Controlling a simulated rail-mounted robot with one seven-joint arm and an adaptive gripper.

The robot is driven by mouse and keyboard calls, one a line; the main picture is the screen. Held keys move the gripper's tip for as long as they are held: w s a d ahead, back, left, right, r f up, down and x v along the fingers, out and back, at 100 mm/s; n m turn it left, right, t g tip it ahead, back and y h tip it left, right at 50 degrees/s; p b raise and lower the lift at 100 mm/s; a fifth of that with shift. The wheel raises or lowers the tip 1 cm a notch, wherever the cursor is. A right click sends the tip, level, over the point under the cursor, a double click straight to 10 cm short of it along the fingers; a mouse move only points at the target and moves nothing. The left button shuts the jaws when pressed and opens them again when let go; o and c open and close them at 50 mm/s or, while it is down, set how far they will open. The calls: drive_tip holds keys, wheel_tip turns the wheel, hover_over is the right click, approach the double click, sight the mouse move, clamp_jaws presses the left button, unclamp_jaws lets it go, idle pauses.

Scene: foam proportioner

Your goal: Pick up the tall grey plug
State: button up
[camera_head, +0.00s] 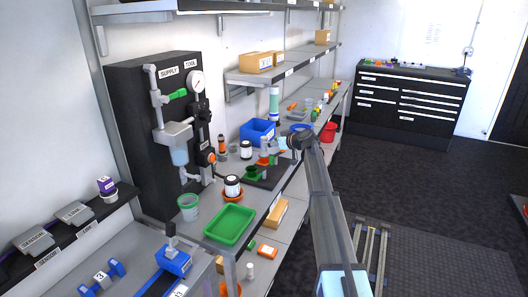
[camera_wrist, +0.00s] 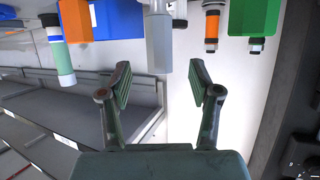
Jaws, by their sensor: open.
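A tall light-grey plug (camera_wrist: 159,42) with flat faces shows in the wrist view, hanging from the top edge, so its other end is cut off. My gripper (camera_wrist: 161,78) is open and empty, one finger to each side of the plug's visible end in the picture. I cannot tell how far apart they are in depth; no contact shows. In the head view my gripper (camera_head: 283,144) is at the far part of the bench, by a grey upright piece (camera_head: 264,144) that may be the plug, above an orange ring. My arm partly hides that area.
In the wrist view, a blue box (camera_wrist: 119,20) and teal cylinder (camera_wrist: 62,62) are left; an orange bottle (camera_wrist: 212,25) and green block (camera_wrist: 250,16) are right. In the head view, a green tray (camera_head: 230,224) and black supply panel (camera_head: 150,130) stand nearer. Shelves overhang the bench.

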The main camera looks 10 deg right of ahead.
sight(264, 149)
drive_tip(key=shift+p+x, duration=1.15)
drive_tip(key=shift+x, duration=1.95)
drive_tip(key=shift+a+f, duration=0.1)
drive_tip(key=shift+f, duration=0.1)
clamp_jaws()
